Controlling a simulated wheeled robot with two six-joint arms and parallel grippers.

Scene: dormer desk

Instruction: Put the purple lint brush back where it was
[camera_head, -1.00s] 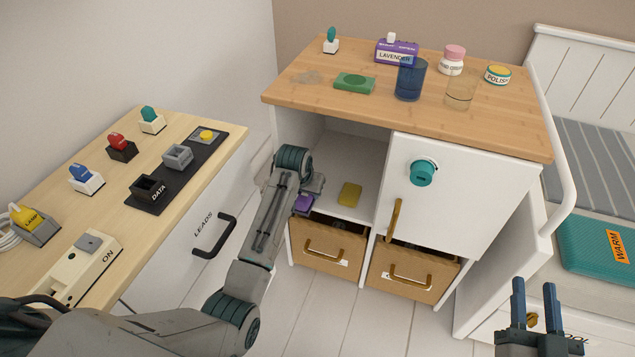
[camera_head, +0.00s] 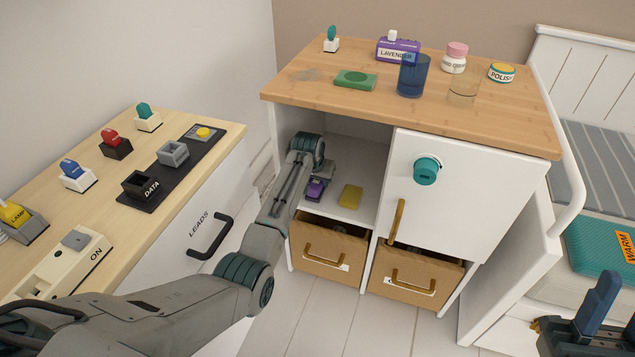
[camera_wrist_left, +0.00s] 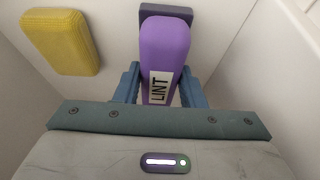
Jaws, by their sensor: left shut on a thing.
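The purple lint brush (camera_head: 316,188) is inside the open left compartment of the white cabinet, near its left wall. My left gripper (camera_wrist_left: 160,95) is shut on it. In the left wrist view, the brush (camera_wrist_left: 165,45) points away between the fingers, with its LINT label towards me and a dark end piece at the far end. I cannot tell whether it touches the shelf floor (camera_head: 345,208). My right gripper (camera_head: 595,325) is at the lower right, partly cut off by the picture edge; its opening does not show clearly.
A yellow sponge (camera_head: 350,197) lies on the same shelf, right of the brush; it also shows in the wrist view (camera_wrist_left: 62,42). Cardboard drawers (camera_head: 328,245) sit below. The cabinet's right door (camera_head: 455,185) is shut. A desk (camera_head: 60,195) stands at left.

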